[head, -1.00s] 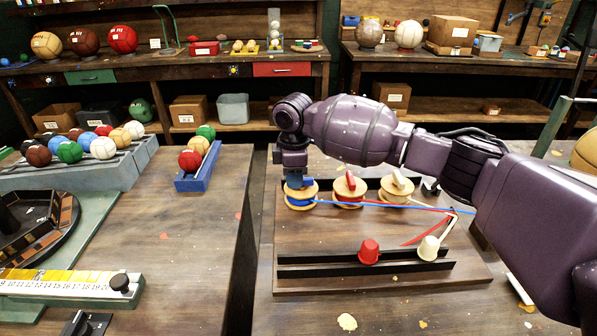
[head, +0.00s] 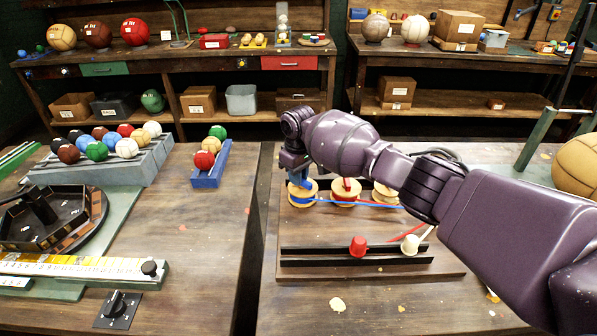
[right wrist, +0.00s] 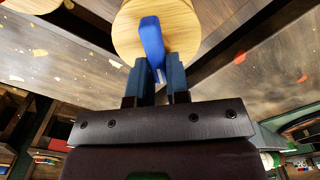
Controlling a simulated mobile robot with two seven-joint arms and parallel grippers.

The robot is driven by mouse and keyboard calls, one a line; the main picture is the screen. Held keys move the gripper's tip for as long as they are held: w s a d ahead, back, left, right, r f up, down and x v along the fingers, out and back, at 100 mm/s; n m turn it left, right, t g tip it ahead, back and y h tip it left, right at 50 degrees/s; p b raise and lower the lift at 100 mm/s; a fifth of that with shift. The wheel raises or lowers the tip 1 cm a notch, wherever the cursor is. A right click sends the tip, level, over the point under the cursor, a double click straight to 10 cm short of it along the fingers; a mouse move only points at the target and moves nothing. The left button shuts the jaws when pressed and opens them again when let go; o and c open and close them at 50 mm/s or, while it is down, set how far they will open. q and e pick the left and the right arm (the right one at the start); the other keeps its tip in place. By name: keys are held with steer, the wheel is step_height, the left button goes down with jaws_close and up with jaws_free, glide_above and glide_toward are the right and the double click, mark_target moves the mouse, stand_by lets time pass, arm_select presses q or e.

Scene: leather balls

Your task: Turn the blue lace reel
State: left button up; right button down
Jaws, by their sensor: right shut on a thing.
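The blue lace reel (head: 303,200) is a pale wooden spool wound with blue lace, leftmost of three reels on a dark board. Its blue knob (right wrist: 152,40) shows clearly in the right wrist view, standing on the round wooden top. My right gripper (head: 299,179) reaches it from above, with its fingers (right wrist: 160,72) closed on both sides of the knob. The arm partly hides the reel's top in the head view. Blue lace runs right from the reel. My left gripper is not in view.
A gap separates this table from the left one, which holds balls in a blue tray (head: 207,180).

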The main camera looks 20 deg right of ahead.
steer(key=shift+m, duration=0.3)
steer(key=c, duration=1.1)
jaws_free()
steer(key=shift+r, duration=0.1)
steer(key=shift+w+r, duration=0.1)
